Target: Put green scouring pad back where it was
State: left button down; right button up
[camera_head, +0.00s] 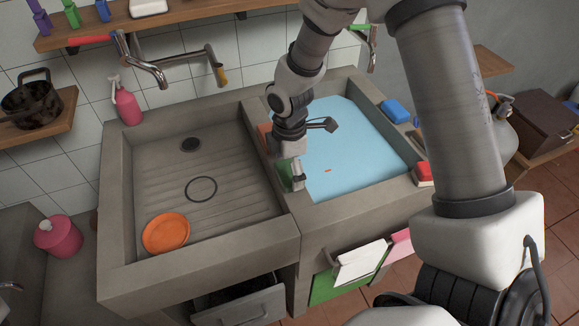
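The green scouring pad (283,173) is at the divider between the two sinks, partly covered by my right gripper. My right gripper (295,178) points down there, with a pale finger against the right side of the pad. Its other finger is hidden, so I cannot tell whether it grips the pad or only stands around it. I also cannot tell whether the pad rests on the divider or is just above it. My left gripper is not in view.
An orange pad (264,136) is farther back on the divider. The right sink holds blue water (350,150); blue (395,111) and red (424,171) sponges sit on its right rim. An orange plate (166,233) lies in the left sink (225,205). Taps (215,65) overhang the back.

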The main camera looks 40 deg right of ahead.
aim_at(289, 170)
jog(key=shift+w, duration=0.1)
notch_tip(289, 170, up, 12)
jog(key=shift+r, duration=0.2)
dwell(0.3)
dwell(0.4)
